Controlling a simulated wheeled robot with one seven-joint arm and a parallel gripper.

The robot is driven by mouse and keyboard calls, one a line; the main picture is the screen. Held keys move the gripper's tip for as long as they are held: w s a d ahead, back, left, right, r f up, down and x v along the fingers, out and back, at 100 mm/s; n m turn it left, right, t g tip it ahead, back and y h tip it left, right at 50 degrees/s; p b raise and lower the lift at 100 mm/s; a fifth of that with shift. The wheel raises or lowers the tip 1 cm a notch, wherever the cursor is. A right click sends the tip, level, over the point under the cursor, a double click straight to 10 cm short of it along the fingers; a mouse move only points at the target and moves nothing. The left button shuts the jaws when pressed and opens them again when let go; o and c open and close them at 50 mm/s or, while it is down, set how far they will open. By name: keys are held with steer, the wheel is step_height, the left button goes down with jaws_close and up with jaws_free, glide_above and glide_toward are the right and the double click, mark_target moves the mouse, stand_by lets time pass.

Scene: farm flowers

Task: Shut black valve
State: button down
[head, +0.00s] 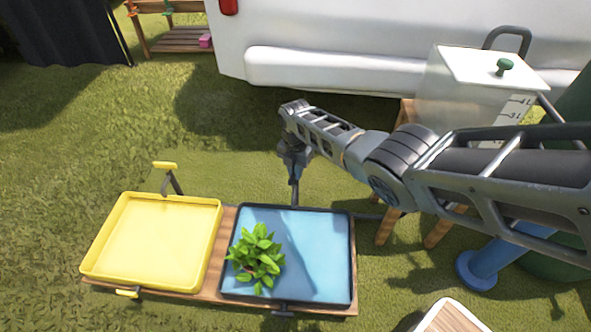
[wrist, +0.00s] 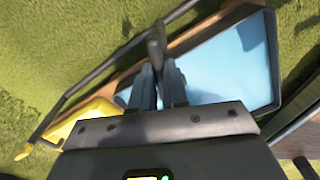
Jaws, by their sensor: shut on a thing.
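The black valve (wrist: 156,42) shows in the wrist view as a dark upright piece between my fingers. My gripper (wrist: 158,72) is shut on it. In the head view my gripper (head: 294,176) points down behind the far edge of the blue tray (head: 325,240), which has a dark rim. It hides most of the valve there; only a thin dark stem shows just below the fingers. I cannot tell from these views how far the valve is turned.
A leafy green plant (head: 256,258) stands on the blue tray. The yellow tray (head: 150,240) beside it is empty, with a yellow valve (head: 165,165) behind it. A white tank (head: 470,95) stands on a wooden stand at right. Grass lies open at left.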

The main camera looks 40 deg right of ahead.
steer(key=shift+m, duration=0.3)
steer(key=m, duration=0.5)
steer(key=shift+m, duration=0.4)
steer(key=m, duration=0.6)
steer(key=shift+m, duration=0.4)
steer(key=c, duration=1.1)
jaws_free()
steer(key=shift+c, duration=0.2)
steer(key=shift+r+p, duration=2.75)
steer(key=shift+r, duration=1.15)
